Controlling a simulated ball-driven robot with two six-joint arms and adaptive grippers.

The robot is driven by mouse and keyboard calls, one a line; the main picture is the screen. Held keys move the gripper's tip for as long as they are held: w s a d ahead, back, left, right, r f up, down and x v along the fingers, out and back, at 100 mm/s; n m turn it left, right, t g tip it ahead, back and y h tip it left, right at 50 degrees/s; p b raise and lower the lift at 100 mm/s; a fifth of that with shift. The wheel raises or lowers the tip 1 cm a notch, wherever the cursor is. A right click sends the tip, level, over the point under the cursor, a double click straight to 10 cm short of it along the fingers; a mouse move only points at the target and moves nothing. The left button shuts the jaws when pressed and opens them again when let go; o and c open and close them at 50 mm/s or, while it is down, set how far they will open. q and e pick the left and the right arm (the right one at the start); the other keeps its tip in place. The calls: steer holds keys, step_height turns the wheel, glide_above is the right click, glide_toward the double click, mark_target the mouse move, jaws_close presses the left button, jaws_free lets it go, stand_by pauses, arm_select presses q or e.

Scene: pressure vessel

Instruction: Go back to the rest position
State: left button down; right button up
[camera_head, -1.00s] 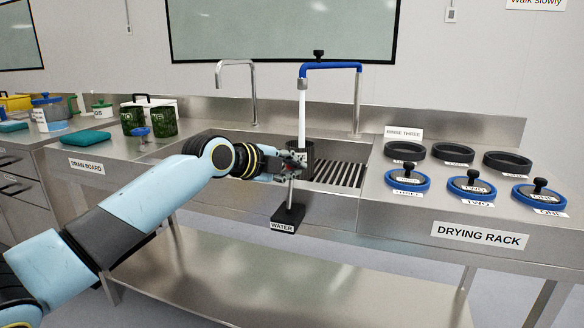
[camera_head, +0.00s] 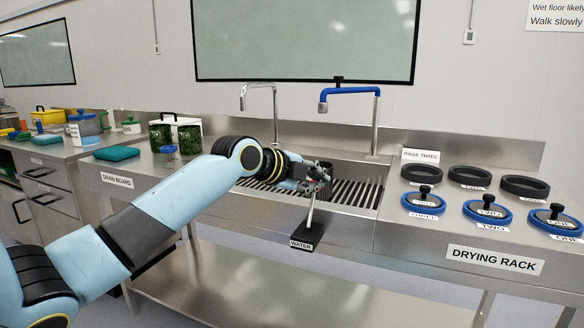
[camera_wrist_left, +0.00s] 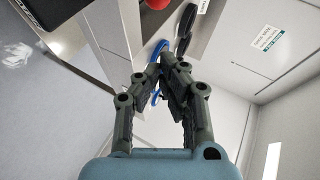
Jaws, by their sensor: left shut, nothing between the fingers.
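My left gripper (camera_head: 320,178) reaches over the front edge of the sink, and its fingers are shut with nothing between them. They also show shut in the left wrist view (camera_wrist_left: 165,70). The water lever (camera_head: 311,212) rises from a dark base (camera_head: 306,235) labelled WATER, just below the gripper, leaning slightly. I cannot tell whether the gripper touches it. A red rounded thing (camera_wrist_left: 157,3) shows at the top edge of the wrist view. No stream shows under the blue tap (camera_head: 350,91). My right gripper is out of view.
The steel sink (camera_head: 374,184) holds a slatted grid and a dark pot partly hidden by my gripper. The drying rack (camera_head: 415,238) at right carries black rings and blue-rimmed lids. The drain board (camera_head: 135,170) at left holds a teal cloth (camera_head: 117,153) and green-black pots (camera_head: 160,137).

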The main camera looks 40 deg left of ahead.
arm_select(q)
steer(key=a+v, duration=0.1)
steer(key=v, duration=0.7)
steer(key=s+a+f+n+g+y, duration=0.1)
steer(key=s+f+n+g, duration=0.3)
steer(key=f, duration=0.9)
steer(key=s+f+n+y, duration=0.1)
steer(key=s+f, duration=0.6)
steer(key=f, duration=0.6)
steer(key=s+a+f+n+g, duration=0.1)
steer(key=s+f+n+g, duration=0.3)
steer(key=f, duration=0.9)
steer(key=s+d+f+n+g, duration=0.1)
steer(key=s+d+f+n, duration=0.2)
steer(key=s+f, duration=0.4)
steer(key=s+d+f+n+g, duration=0.1)
steer(key=s+f, duration=0.6)
steer(key=s, duration=1)
steer(key=s+d+f+n+g+y+b, duration=0.1)
steer(key=s+d+f+n, duration=0.3)
steer(key=s+f, duration=0.3)
steer(key=shift+s+d+n+g, duration=0.3)
steer(key=shift+s+d+g, duration=0.1)
steer(key=shift+s, duration=2.4)
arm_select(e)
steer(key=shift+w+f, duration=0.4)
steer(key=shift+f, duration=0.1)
